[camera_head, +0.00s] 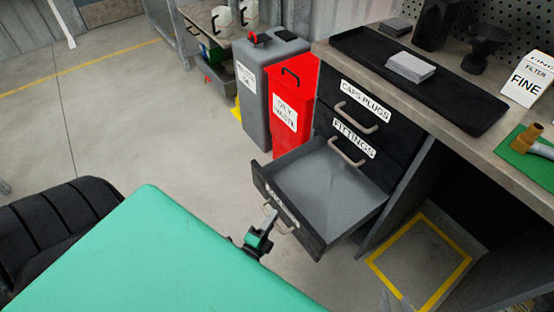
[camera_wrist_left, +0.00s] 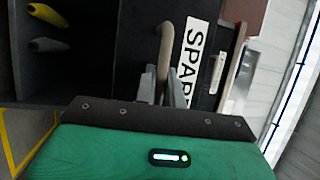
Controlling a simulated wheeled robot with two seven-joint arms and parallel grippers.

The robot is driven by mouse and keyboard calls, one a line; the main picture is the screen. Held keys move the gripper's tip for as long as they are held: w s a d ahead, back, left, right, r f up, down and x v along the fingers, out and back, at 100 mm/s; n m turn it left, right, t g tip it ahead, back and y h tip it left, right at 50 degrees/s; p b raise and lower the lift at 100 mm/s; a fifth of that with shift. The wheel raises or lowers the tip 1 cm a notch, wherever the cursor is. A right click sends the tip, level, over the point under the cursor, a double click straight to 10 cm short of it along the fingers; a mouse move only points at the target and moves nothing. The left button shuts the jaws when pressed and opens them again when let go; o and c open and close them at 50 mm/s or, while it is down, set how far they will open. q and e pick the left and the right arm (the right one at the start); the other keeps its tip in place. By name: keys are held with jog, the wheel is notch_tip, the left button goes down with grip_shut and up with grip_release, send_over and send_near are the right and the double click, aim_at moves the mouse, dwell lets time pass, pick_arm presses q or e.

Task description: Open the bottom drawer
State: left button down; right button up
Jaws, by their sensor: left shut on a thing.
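The bottom drawer (camera_head: 335,190) of the black cabinet is pulled well out and its grey inside looks empty. Its front carries a white label, partly hidden in the head view and reading "SPAR..." in the left wrist view (camera_wrist_left: 201,55). My left gripper (camera_head: 268,222) is at the drawer front. It is shut on the drawer's bar handle (camera_head: 285,217), which stands between the two fingers in the left wrist view (camera_wrist_left: 164,50). My right gripper is not in view.
Two upper drawers, "CAPS PLUGS" (camera_head: 362,98) and "FITTINGS" (camera_head: 350,140), are closed. A red bin (camera_head: 290,112) and a grey bin (camera_head: 255,95) stand behind the open drawer. A yellow floor square (camera_head: 440,285) lies to the right. Open floor lies left.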

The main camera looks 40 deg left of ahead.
pick_arm(q)
jog(key=shift+s, duration=0.1)
pick_arm(e)
jog(key=shift+d, duration=0.1)
pick_arm(q)
jog(key=c, duration=1.5)
grip_release()
jog(key=s+f, duration=0.2)
jog(key=s, duration=1.1)
jog(key=shift+s+d+f+p, duration=0.3)
jog(key=shift+d, duration=0.05)
pick_arm(e)
jog(key=shift+w+d+g+h, duration=0.1)
jog(key=shift+d+g+h, duration=0.2)
jog(key=shift+d+g, duration=0.15)
jog(key=shift+s+f, duration=0.2)
jog(key=shift+s, duration=0.1)
